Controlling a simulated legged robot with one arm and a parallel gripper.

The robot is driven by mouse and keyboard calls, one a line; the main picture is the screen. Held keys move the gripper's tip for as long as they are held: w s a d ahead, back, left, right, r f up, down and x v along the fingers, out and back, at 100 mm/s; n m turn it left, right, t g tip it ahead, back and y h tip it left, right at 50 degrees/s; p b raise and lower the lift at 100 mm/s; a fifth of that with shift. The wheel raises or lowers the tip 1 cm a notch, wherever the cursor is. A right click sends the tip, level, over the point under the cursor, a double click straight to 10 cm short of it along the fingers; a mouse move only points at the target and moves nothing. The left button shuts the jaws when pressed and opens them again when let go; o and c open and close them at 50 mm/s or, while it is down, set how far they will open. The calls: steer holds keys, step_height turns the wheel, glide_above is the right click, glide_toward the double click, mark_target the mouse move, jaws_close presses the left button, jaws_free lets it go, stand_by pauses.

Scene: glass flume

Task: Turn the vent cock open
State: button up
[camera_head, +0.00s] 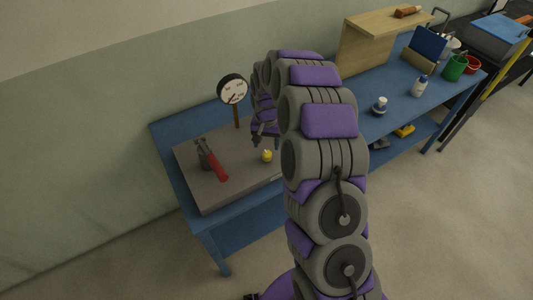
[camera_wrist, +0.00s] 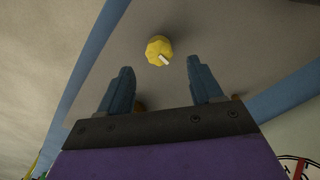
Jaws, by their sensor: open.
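A small yellow knob (camera_head: 267,156) stands on the grey board (camera_head: 215,193) on the blue bench. It also shows in the wrist view as a lobed yellow knob (camera_wrist: 159,49) with a white mark pointing to the lower right. A valve with a red lever handle (camera_head: 216,167) stands to its left. No label shows which one is the vent cock. My gripper (camera_head: 264,139) is open and empty, close to the yellow knob. In the wrist view, the knob lies just beyond and between the fingertips (camera_wrist: 160,66), apart from both.
A round dial gauge (camera_head: 233,90) stands on a post behind the board, left of my arm. Farther right on the bench are bottles (camera_head: 419,86), a green bucket (camera_head: 455,67) and a wooden shelf (camera_head: 375,38). My arm hides the bench's middle.

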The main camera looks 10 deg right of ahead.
mark_target(267, 153)
step_height(267, 153, down, 6)
steer(key=shift+b, duration=0.35)
